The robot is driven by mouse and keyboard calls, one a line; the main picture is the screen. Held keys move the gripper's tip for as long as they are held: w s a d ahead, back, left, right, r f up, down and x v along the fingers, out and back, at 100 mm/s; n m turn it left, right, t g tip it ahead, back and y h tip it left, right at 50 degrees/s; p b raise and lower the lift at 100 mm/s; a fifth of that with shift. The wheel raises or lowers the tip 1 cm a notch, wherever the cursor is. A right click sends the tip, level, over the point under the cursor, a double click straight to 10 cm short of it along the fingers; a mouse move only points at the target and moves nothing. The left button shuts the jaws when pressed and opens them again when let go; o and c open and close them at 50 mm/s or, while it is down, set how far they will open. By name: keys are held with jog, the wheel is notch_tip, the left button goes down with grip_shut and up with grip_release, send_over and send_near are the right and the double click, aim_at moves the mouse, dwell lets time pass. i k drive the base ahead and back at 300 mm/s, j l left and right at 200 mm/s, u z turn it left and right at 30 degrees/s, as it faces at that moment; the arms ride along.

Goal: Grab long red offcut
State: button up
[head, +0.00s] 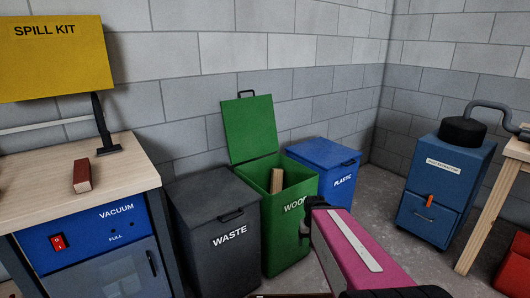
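A red offcut (82,176), a short-looking painted block with a bare wood end facing me, lies on the pale wooden top of the vacuum bench at the left. Nothing touches it. A pink link of my arm with a pale stripe shows at the lower middle right, well apart from the offcut. No gripper fingers can be made out, so my gripper's state does not show.
A black brush-like tool (104,130) stands behind the offcut on the bench top (120,165). Beside it are a closed grey waste bin (215,230), an open green wood bin (285,240) holding a wooden piece (277,180), and a closed blue plastic bin (325,155).

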aim_at(82, 181)
jog(key=u, duration=2.1)
